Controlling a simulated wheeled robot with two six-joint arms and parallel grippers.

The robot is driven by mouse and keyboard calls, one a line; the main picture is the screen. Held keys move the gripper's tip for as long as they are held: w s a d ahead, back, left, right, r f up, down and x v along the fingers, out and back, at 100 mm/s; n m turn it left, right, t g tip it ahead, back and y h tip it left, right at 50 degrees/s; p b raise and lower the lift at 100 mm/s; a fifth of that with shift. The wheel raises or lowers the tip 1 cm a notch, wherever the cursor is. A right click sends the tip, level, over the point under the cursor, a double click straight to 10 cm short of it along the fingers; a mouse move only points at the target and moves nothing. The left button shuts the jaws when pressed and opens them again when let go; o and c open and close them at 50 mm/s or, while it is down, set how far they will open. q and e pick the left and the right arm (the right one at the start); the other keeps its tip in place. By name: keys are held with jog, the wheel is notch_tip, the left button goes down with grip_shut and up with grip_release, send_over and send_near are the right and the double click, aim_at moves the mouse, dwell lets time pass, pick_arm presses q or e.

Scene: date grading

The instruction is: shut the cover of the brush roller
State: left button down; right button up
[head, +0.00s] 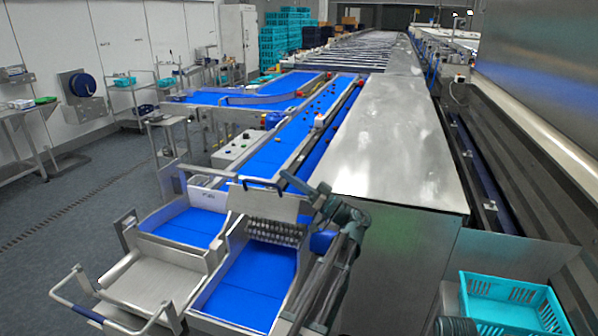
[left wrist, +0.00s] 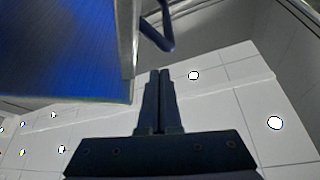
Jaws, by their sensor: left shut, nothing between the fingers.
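The brush roller (head: 276,230) lies across the blue belt chute, with its bristle rows exposed. Its steel cover (head: 262,205) stands raised above and behind the roller, with a dark blue handle (head: 262,182) along its top edge. My left gripper (head: 286,176) is at the right end of the cover's top edge, close to the handle; whether it touches cannot be told. In the left wrist view the left gripper's fingers (left wrist: 160,74) are together and empty. A blue handle (left wrist: 156,30) on a steel edge shows just beyond the fingertips. My right gripper is not in view.
A long steel housing (head: 390,150) stands right of the left arm. Blue conveyor belts (head: 275,155) with dates run behind the cover. A steel tray (head: 155,283) with a handle is at front left. A turquoise crate (head: 510,305) is at lower right.

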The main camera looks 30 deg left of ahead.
pick_arm(q)
jog(key=s+d+f+n+g+b, duration=0.1)
jog(key=s+f+b, duration=0.3)
jog(key=f+b, duration=0.5)
jog(key=s+d+f+n+g+b, duration=0.1)
jog(key=s+f+n+b, duration=0.3)
jog(key=f+b, duration=0.5)
jog(key=shift+s+d+f+g+b, duration=0.2)
jog(key=shift+f+g+b, duration=0.2)
jog(key=shift+f, duration=0.6)
jog(key=shift+a, duration=0.1)
notch_tip(320, 180, up, 4)
jog(key=s+p, duration=0.1)
jog(key=p, duration=0.3)
jog(key=w+b+v, duration=0.1)
jog(key=b+v, duration=0.3)
jog(key=v, duration=0.6)
jog(key=shift+w+d+r, duration=0.2)
jog(key=shift+w+d, duration=0.1)
jog(key=shift+w, duration=0.05)
